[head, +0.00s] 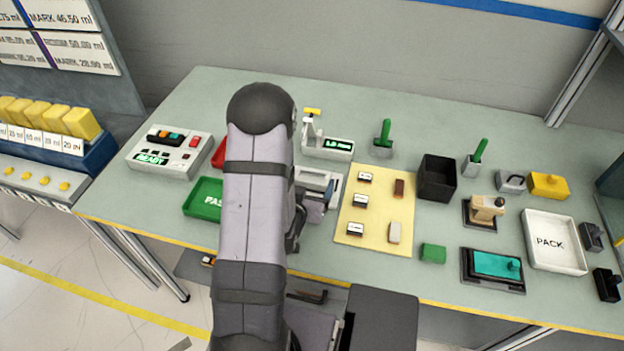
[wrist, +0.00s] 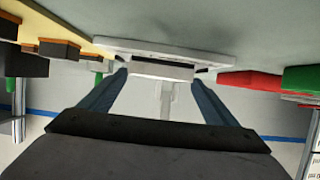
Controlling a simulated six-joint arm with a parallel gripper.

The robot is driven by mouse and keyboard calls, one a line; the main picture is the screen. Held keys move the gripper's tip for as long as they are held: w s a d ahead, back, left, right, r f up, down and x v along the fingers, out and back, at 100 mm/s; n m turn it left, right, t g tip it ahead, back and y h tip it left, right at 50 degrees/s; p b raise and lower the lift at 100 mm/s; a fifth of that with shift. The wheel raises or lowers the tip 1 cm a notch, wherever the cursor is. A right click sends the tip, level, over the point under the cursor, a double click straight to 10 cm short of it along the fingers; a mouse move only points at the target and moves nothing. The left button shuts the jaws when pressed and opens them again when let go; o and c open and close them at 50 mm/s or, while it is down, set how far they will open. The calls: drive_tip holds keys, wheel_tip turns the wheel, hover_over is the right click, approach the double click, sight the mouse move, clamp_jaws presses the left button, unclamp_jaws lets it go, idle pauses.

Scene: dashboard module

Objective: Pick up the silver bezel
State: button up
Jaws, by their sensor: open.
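The silver bezel (head: 318,176) appears as a pale grey, flat-topped piece on the table, just right of my arm and left of the yellow mat. My arm hides part of it. In the wrist view, which shows the table upside down at the top, a pale plate with a block at its front (wrist: 161,70) lies straight ahead; it seems to be the same piece. My gripper (wrist: 160,77) is open, its two blue-grey fingers spread to either side of that block. I cannot tell whether the fingers touch it. In the head view the gripper is mostly hidden by my arm.
The yellow mat (head: 352,229) with several small blocks lies right of the bezel. A green tray (head: 203,198) and a partly hidden red tray (head: 218,154) lie to the left. A white stand with a display (head: 326,147) is behind it. A black bin (head: 437,178) stands farther right.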

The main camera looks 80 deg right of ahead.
drive_tip(key=shift+x, duration=1.25)
drive_tip(key=shift+c, duration=0.4)
drive_tip(key=c, duration=0.7)
drive_tip(key=shift+r, duration=0.15)
drive_tip(key=shift+r, duration=4.85)
drive_tip(key=shift+r, duration=0.1)
